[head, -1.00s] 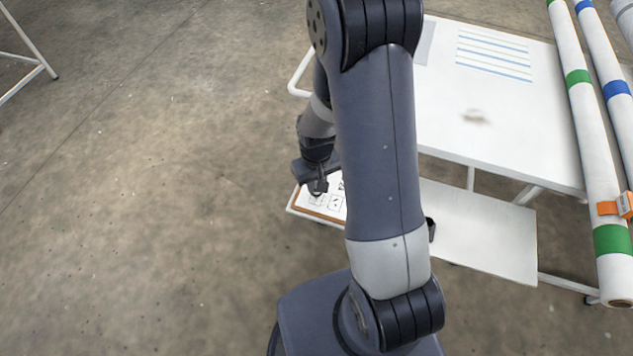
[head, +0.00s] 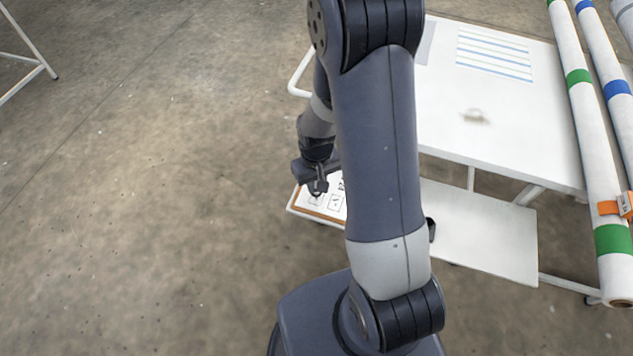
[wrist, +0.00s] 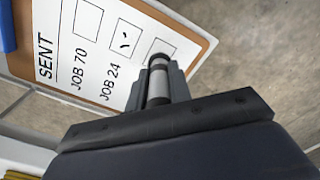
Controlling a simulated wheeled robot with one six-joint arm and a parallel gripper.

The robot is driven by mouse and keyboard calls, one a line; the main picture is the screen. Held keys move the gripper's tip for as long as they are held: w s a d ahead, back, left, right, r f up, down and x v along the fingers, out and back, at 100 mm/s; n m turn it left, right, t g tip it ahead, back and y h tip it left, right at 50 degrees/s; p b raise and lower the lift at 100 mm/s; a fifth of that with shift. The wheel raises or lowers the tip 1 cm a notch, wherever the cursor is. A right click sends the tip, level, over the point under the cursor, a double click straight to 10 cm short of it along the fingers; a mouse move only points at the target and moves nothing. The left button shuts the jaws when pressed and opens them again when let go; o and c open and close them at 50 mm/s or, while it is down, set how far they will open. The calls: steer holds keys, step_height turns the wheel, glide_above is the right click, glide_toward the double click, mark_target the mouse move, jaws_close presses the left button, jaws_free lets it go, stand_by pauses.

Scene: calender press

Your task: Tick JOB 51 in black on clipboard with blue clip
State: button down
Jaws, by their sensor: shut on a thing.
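My gripper (wrist: 158,82) is shut on a marker (wrist: 157,88) with a white and grey barrel and a dark end. The clipboard (wrist: 196,50) is brown, with a blue clip (wrist: 6,28) at the left edge of the wrist view. Its white sheet (wrist: 62,62) reads SENT, JOB 70 and JOB 24. The JOB 70 box is empty; the JOB 24 box holds two short black marks. The marker's end is over a third box (wrist: 166,47), whose label is hidden by my gripper. I cannot tell whether it touches the paper. In the head view my gripper (head: 318,187) is above the clipboard (head: 318,214).
A white table (head: 500,110) with a striped sheet (head: 494,54) stands to the right, with a lower shelf (head: 480,230). Long rolls with green (head: 612,239) and blue bands lie at the far right. Open concrete floor is on the left.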

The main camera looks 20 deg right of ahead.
steer(key=shift+s, duration=0.2)
steer(key=shift+s, duration=0.4)
stand_by(1.2)
steer(key=shift+r+p, duration=2.1)
steer(key=shift+r, duration=0.95)
